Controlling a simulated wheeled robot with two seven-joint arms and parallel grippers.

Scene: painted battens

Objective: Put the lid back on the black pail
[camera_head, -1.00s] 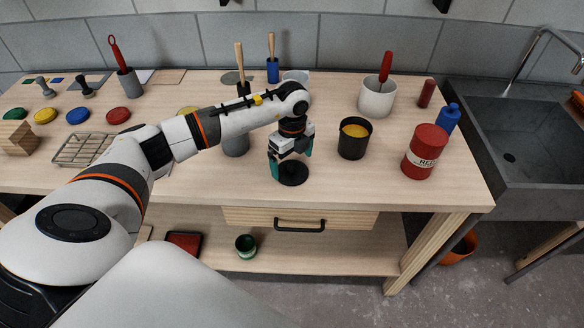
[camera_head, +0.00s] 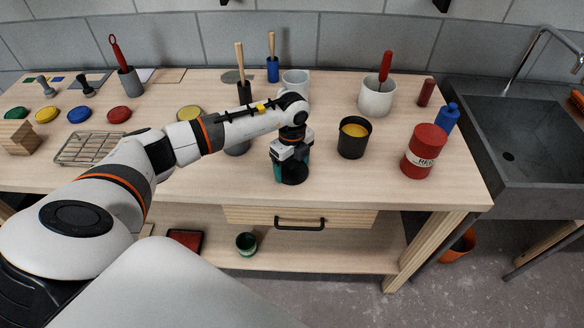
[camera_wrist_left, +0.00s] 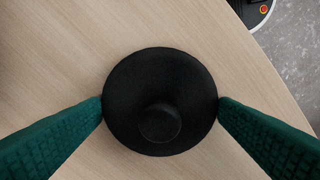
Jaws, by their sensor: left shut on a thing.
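The black pail (camera_head: 351,146) stands open and upright on the workbench, with yellow contents showing inside its rim. The round black lid (camera_head: 295,176), with a knob on top, is left of the pail near the bench's front edge. My left gripper (camera_head: 291,167) points down over the lid, its green fingers shut on opposite sides of it. In the left wrist view the lid (camera_wrist_left: 160,75) sits between both fingertips (camera_wrist_left: 160,107). I cannot tell whether the lid still touches the bench. My right gripper is not in view.
A red can (camera_head: 424,155) stands close right of the pail, with a blue bottle (camera_head: 448,118) behind it. A white pot with a red-handled tool (camera_head: 376,97) stands behind the pail. The bench (camera_head: 330,195) is clear between lid and pail.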

